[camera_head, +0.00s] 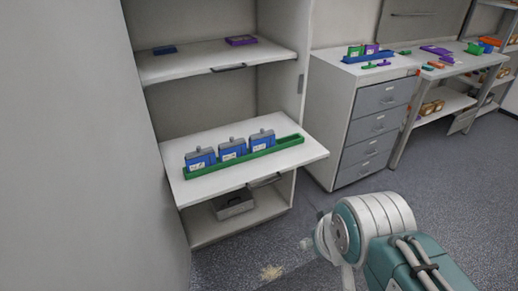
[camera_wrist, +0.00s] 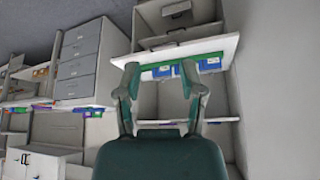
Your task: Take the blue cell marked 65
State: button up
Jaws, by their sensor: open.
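Three blue cells with grey tops and white labels stand upright in a row: a left one (camera_head: 200,159), a middle one (camera_head: 232,149) and a right one (camera_head: 262,140). The label numbers are too small to read, so I cannot tell which is 65. They sit in a long green rack (camera_head: 291,138) whose right end is empty. In the upside-down wrist view, a blue cell (camera_wrist: 162,71) shows between the fingertips and another (camera_wrist: 210,64) shows right of them, both farther off. My gripper (camera_wrist: 160,67) is open and empty, apart from the cells.
The rack stands on a white shelf (camera_head: 306,154) jutting from an open cabinet. An upper shelf (camera_head: 200,61) hangs above it, and a grey box (camera_head: 234,204) sits below. A grey drawer unit (camera_head: 374,128) stands right. Open floor lies in front.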

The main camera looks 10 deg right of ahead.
aim_at(235, 151)
jog(key=i+l, duration=0.1)
jog(key=i, duration=1.55)
jog(key=i+j+u, duration=0.05)
jog(key=j, duration=0.05)
